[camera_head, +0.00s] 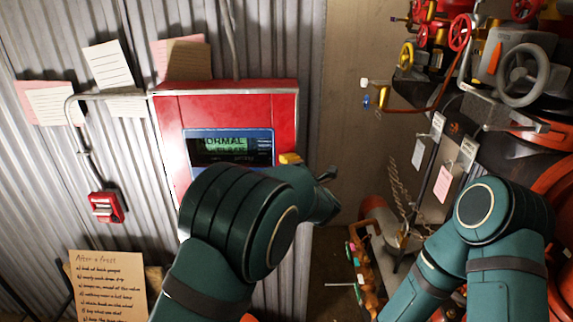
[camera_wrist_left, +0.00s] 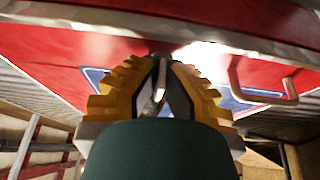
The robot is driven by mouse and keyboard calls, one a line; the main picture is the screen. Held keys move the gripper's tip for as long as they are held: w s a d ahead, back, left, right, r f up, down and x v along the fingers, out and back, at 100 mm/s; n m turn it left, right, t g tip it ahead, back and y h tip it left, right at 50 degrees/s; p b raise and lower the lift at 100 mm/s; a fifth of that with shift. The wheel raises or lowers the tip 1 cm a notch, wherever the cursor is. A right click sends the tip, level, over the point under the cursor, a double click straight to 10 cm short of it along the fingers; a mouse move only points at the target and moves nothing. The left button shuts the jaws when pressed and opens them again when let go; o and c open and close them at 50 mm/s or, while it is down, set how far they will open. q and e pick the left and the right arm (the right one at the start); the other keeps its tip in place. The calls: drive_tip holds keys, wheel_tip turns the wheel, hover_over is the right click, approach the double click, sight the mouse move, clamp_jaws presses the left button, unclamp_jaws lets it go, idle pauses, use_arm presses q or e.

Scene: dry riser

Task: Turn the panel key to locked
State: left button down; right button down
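The red panel (camera_head: 172,118) is on the corrugated wall, with a blue-framed display (camera_head: 230,143) reading "NORMAL". My left arm covers the panel's lower part, and I cannot make out the key in the head view. One yellow finger of my left gripper (camera_head: 290,158) shows past the arm at the panel's right side. In the left wrist view the two fingers of my left gripper (camera_wrist_left: 158,62) are close together, pointing at the red panel (camera_wrist_left: 120,52). A thin pale strip shows between them; I cannot tell if it is the key. My right gripper is out of the picture.
A bent metal handle (camera_wrist_left: 290,90) stands out from the panel beside the gripper. A small red box (camera_head: 105,207) and paper notes are on the wall at left. Valves with handwheels (camera_head: 523,75) and pipes crowd the right side, above my right arm.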

use_arm(q)
drive_tip(key=shift+n+b, duration=0.5)
drive_tip(key=shift+b, duration=0.3)
drive_tip(key=n+g+h+b, duration=0.1)
drive_tip(key=n+b, duration=0.2)
drive_tip(key=b, duration=0.1)
drive_tip(key=shift+a+f, duration=0.1)
drive_tip(key=n+g+h+b, duration=0.1)
drive_tip(key=n+b, duration=0.2)
drive_tip(key=n+h+b, duration=0.2)
drive_tip(key=n, duration=0.1)
drive_tip(key=shift+g, duration=0.4)
drive_tip(key=n+h+b, duration=0.2)
drive_tip(key=n+b, duration=0.1)
drive_tip(key=shift+n+h, duration=0.3)
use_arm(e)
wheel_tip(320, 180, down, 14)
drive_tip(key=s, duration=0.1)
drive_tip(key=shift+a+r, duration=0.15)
use_arm(q)
drive_tip(key=shift+r, duration=0.2)
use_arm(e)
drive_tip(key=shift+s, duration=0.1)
